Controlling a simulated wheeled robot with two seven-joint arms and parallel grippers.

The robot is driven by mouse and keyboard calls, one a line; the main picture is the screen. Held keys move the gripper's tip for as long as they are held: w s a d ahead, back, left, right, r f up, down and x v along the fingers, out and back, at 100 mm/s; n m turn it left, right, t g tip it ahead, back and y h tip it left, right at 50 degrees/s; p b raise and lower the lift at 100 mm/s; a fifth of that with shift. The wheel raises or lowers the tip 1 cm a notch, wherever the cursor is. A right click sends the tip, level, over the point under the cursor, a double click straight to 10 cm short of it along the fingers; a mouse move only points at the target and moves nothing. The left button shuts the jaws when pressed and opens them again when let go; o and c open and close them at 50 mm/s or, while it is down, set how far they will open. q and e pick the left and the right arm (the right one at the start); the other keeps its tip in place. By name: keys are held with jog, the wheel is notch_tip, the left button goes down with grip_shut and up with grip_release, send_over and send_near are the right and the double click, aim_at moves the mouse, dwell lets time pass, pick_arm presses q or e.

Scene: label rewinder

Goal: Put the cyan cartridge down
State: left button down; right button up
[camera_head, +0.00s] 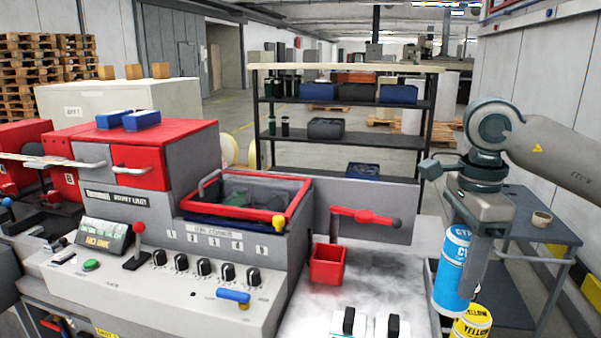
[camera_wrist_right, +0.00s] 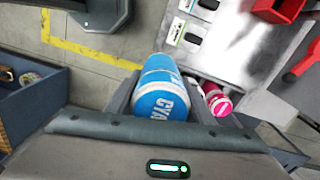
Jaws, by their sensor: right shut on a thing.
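The cyan cartridge (camera_head: 452,272) is a blue cylinder with white lettering and a white band. It hangs upright, slightly tilted, in my right gripper (camera_head: 474,268) at the right of the head view. In the right wrist view the cyan cartridge (camera_wrist_right: 160,100) sits between the two fingers of the right gripper (camera_wrist_right: 158,108), which are shut on it. Its lower end and what lies under it are hard to make out. My left gripper is not in view.
A yellow cartridge (camera_head: 473,323) shows just below the cyan one in the head view. A magenta cartridge (camera_wrist_right: 216,98) lies close by in the wrist view. A red bin (camera_head: 328,265) stands on the grey worktop (camera_head: 310,305). A dark side table (camera_head: 520,215) with a cup stands at the right.

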jog(key=shift+s+a+r, duration=0.1)
jog(key=shift+a+r, duration=0.05)
jog(key=shift+a, duration=0.4)
jog(key=a+n, duration=0.3)
jog(key=a, duration=0.6)
jog(key=s+a+f+n, duration=0.3)
jog(key=s+f+n, duration=0.2)
jog(key=f+n, duration=0.5)
jog(key=s+a+f+n, duration=0.2)
jog(key=s+f+n, duration=0.3)
jog(key=f+n, duration=0.5)
jog(key=w+d+f+m, duration=0.2)
jog(key=d+m, duration=0.2)
jog(key=d, duration=0.5)
jog(key=shift+d, duration=0.2)
jog(key=shift+a+f, duration=0.1)
